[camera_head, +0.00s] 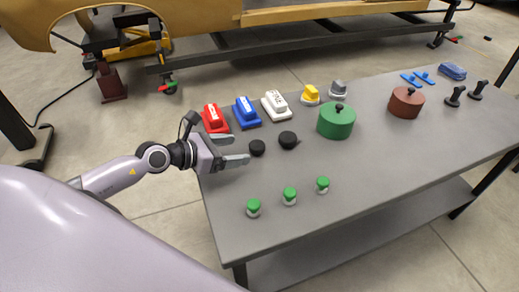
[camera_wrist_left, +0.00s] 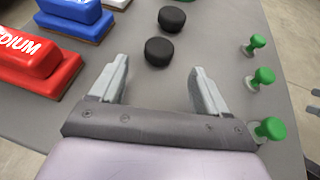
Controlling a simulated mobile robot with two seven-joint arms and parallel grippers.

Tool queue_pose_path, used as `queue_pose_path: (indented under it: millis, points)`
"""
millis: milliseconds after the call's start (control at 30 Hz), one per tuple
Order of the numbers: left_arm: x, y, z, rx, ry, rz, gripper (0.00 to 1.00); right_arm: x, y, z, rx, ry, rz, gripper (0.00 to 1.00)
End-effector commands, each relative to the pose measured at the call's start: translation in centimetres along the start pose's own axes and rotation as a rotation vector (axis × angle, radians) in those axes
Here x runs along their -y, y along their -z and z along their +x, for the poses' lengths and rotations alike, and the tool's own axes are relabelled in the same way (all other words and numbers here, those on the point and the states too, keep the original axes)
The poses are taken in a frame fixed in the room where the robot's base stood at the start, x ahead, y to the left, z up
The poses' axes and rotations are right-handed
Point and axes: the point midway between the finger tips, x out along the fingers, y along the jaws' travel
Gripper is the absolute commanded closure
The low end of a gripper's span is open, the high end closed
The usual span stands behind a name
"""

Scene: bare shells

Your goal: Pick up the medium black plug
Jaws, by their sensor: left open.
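Two round black plugs stand on the grey table. The nearer, slightly smaller one (camera_head: 257,148) also shows in the left wrist view (camera_wrist_left: 159,52). The other (camera_head: 288,140) is just beyond it, and it shows in the left wrist view too (camera_wrist_left: 172,19). I cannot tell from any marking which is the medium one. My left gripper (camera_head: 236,149) is open and empty above the table's left end. In the left wrist view its fingers (camera_wrist_left: 160,66) point toward the nearer plug, which is in front of the gap. My right gripper is not in view.
A red block (camera_head: 215,119), a blue block (camera_head: 246,113) and a white block (camera_head: 275,104) line the far edge. A green pot-like thing (camera_head: 336,121) stands right of the plugs. Green-topped knobs (camera_head: 290,195) stand near the front edge. The table's middle right is clear.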

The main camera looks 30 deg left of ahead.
Motion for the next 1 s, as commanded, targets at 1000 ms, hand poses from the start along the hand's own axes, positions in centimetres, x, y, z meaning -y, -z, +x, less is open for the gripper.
queue_pose_path:
  millis: [1000]
  points:
    - [-0.2, -0.7, 6.0, 0.002, 0.001, -0.006, 0.60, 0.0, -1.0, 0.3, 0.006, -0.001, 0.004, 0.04]
